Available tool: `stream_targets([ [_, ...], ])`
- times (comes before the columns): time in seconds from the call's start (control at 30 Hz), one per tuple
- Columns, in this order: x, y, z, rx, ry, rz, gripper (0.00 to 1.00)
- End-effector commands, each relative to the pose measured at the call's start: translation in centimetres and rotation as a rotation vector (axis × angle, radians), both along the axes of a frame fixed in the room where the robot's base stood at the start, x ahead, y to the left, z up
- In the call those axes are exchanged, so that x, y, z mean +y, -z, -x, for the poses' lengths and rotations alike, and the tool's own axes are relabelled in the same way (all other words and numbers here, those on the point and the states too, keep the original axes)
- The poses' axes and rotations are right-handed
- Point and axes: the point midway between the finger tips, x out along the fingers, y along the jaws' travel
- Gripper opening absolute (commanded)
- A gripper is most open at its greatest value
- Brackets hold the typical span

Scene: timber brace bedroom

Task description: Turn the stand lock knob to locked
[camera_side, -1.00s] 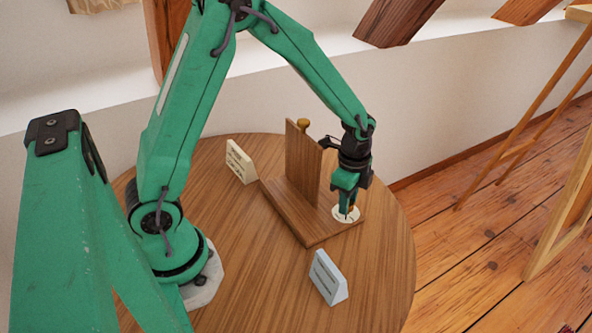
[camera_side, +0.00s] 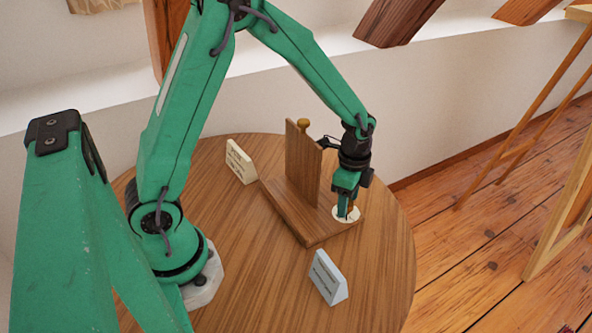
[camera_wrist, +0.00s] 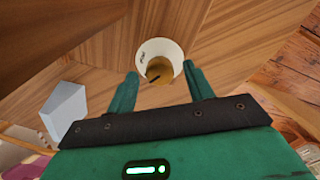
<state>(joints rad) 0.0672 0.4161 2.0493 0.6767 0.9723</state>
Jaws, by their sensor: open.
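The wooden stand (camera_side: 290,218) has a flat base and an upright board (camera_side: 302,165). A round white dial plate (camera_side: 336,219) lies on the base's right end; the dial (camera_wrist: 172,46) also shows in the wrist view, with small dark lettering at its left. The brass lock knob (camera_wrist: 160,66) sits on the dial, with a dark pointer mark toward the lower left. My gripper (camera_side: 346,212) points down over the dial and hides the knob in the side view. In the wrist view my gripper (camera_wrist: 162,84) is open, one finger on each side of the knob, with visible gaps.
A cream sign block (camera_side: 240,162) stands behind left of the stand, and a pale blue block (camera_side: 327,278) stands in front. A small brass piece (camera_side: 303,123) tops the upright. The round table (camera_side: 245,270) is clear at front left.

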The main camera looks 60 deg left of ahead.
Motion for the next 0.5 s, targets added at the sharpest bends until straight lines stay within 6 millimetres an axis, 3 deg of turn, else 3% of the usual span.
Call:
stream_targets([
  [0.27, 0.0, -2.2, -0.1, -0.004, 0.0, 0.0, 0.52],
  [0.5, 0.0, -5.4, -0.1, -0.005, 0.0, 0.001, 0.52],
])
